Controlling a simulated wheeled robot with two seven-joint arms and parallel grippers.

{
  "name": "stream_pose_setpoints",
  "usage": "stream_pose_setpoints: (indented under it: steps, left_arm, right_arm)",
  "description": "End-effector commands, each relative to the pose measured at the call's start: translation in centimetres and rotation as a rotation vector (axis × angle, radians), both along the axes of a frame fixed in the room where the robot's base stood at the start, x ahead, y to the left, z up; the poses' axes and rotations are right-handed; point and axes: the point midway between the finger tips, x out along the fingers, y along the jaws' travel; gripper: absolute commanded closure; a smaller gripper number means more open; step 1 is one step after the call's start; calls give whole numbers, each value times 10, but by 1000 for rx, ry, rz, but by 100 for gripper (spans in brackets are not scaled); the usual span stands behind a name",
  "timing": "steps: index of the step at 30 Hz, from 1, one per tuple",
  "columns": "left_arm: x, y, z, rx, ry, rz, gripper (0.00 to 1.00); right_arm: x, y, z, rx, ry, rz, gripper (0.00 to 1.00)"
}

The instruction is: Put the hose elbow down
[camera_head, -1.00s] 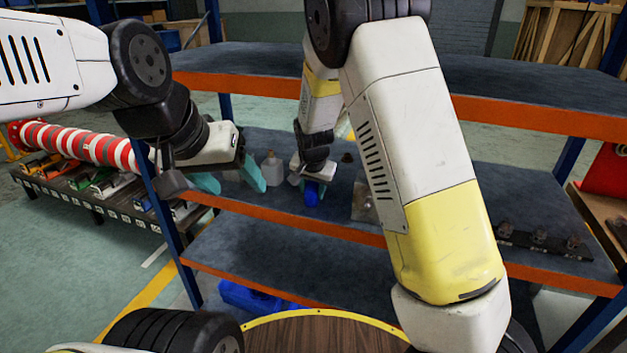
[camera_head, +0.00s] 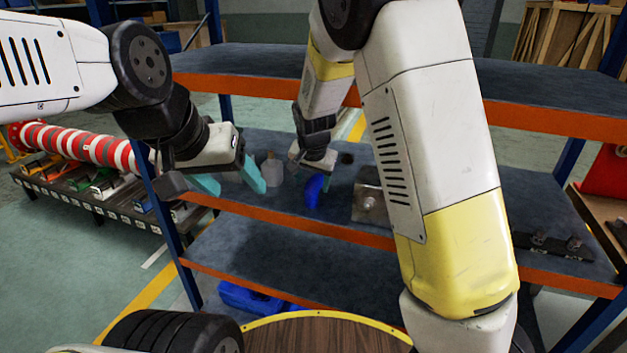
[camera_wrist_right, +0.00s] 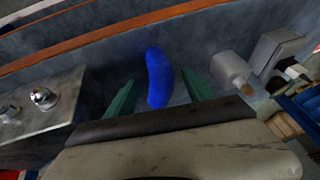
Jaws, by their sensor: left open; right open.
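The blue hose elbow (camera_head: 314,190) stands on the middle shelf (camera_head: 270,202) of the rack. In the right wrist view the elbow (camera_wrist_right: 159,78) shows between the two teal fingers, with a gap on each side. My right gripper (camera_head: 314,180) is open just behind the elbow in the head view; its fingers are partly hidden there. It also shows in the right wrist view (camera_wrist_right: 158,92). My left gripper (camera_head: 234,182) is open and empty at the left end of the shelf, apart from the elbow.
A metal block with bolts (camera_head: 371,200) stands to the right. The upper shelf (camera_head: 250,62) lies above. Blue items (camera_head: 250,297) lie below. My right arm hides part of the shelf.

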Motion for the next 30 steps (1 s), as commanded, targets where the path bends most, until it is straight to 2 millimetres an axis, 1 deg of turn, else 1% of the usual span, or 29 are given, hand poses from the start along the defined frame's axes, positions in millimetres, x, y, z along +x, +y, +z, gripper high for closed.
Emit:
stream_pose_setpoints:
  steps: [1,6,9,13,14,17,20,21,23,24,26,27,29,30]
  left_arm:
    - [0,0,0,0,0,0,35]
    - [0,0,0,0,0,0,35]
    - [0,0,0,0,0,0,35]
    - [0,0,0,0,0,0,35]
    - [0,0,0,0,0,0,35]
    - [0,0,0,0,0,0,35]
    - [0,0,0,0,0,0,35]
    - [0,0,0,0,0,0,35]
    - [0,0,0,0,0,0,35]
    - [0,0,0,0,0,0,35]
    - [0,0,0,0,0,0,35]
    - [0,0,0,0,0,0,35]
    - [0,0,0,0,0,0,35]
    - [0,0,0,0,0,0,35]
  right_arm:
    - [-5,1,13,3,-4,3,38]
    - [-19,0,42,3,-2,2,38]
    - [-25,-1,54,1,-2,3,38]
    - [-30,-3,62,4,1,0,38]
    - [-31,-6,64,8,4,1,38]
    - [-42,-21,72,38,23,7,38]
    - [-64,-47,88,89,48,37,38]
    - [-75,-59,96,112,51,55,38]
    - [-95,-77,109,142,50,89,38]
    - [-110,-87,118,155,44,114,38]
    - [-132,-103,131,168,25,152,38]
    - [-147,-112,140,170,9,177,38]
    - [-171,-125,150,165,-18,215,38]
    - [-187,-133,156,155,-39,237,38]
